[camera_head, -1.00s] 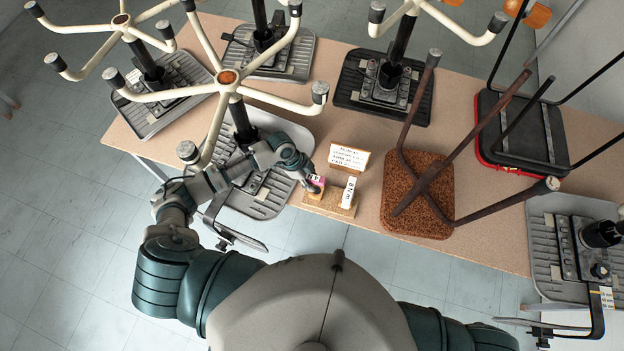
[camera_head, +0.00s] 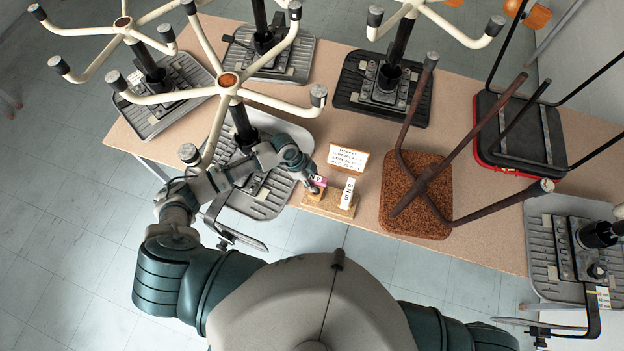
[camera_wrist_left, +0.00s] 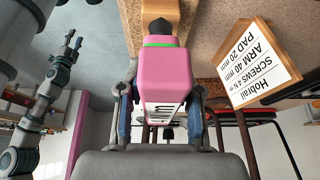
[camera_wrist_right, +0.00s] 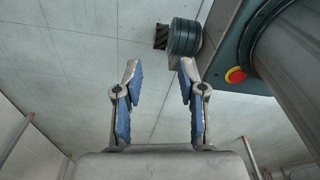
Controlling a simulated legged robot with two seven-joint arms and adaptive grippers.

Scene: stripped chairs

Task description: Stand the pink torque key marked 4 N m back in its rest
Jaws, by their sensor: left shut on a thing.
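The pink torque key (camera_head: 319,181) is held in my left gripper (camera_head: 312,186) at the wooden rest (camera_head: 328,206). In the left wrist view the pink key (camera_wrist_left: 163,75) fills the space between the two blue-padded fingers. Its green band and dark tip (camera_wrist_left: 158,28) point at a wooden block of the rest (camera_wrist_left: 160,8). I cannot tell whether the tip is seated or only in front of the wood. A white key (camera_head: 348,193) stands in the rest's right place. My right gripper (camera_wrist_right: 159,68) is open and empty above the floor.
A card (camera_head: 348,158) listing screws, arm and pad stands behind the rest. An upturned stool with a brown seat (camera_head: 418,205) is to the right. A grey chair plate (camera_head: 258,203) and a white five-armed base (camera_head: 228,79) crowd my left arm.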

